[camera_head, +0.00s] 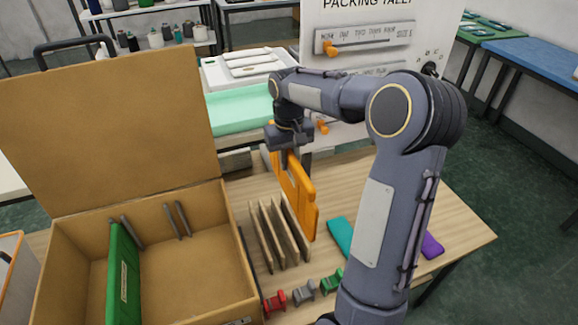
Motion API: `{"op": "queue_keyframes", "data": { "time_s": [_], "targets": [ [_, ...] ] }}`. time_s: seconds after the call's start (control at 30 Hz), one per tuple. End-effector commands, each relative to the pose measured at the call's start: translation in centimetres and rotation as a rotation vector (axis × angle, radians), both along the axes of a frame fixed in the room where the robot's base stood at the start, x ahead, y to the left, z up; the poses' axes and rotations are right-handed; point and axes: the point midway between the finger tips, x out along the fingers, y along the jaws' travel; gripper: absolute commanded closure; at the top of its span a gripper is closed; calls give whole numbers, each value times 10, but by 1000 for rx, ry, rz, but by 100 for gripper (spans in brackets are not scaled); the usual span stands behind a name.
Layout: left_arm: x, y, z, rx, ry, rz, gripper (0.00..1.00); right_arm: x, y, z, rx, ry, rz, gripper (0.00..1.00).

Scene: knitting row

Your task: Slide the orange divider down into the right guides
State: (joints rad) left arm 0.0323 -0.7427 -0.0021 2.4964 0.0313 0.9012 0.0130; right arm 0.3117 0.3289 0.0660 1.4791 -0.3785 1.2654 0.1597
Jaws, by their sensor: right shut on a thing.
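The orange divider (303,200) is upright at the right end of a slotted wooden rack (278,236) on the table. My right gripper (287,157) is shut on its top edge, pointing down. I cannot tell whether the divider's lower edge is still within the rack. The open brown box (205,278) stands to the left. On its far inner wall are two pairs of grey guides. The right guides (178,221) are empty. A green divider (124,275) stands upright by the left guides (132,232). My left gripper is out of view.
The box lid (110,130) stands raised at the back. Red (274,301), grey (304,291) and green (333,280) spools stand before the rack. Teal (341,238) and purple (432,245) pieces lie to the right. A sign board (350,60) and mint tray (240,113) are behind.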

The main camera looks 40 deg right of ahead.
Motion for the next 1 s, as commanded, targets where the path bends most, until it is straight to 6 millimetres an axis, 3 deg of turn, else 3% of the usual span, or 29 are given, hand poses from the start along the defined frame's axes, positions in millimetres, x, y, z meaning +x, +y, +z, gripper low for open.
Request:
{"op": "queue_keyframes", "data": {
  "time_s": [0.37,1.0],
  "targets": [
    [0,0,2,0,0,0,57,0,0,3,0,-1,0,100],
    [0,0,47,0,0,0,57,0,0,52,0,-1,0,100]
  ]
}}
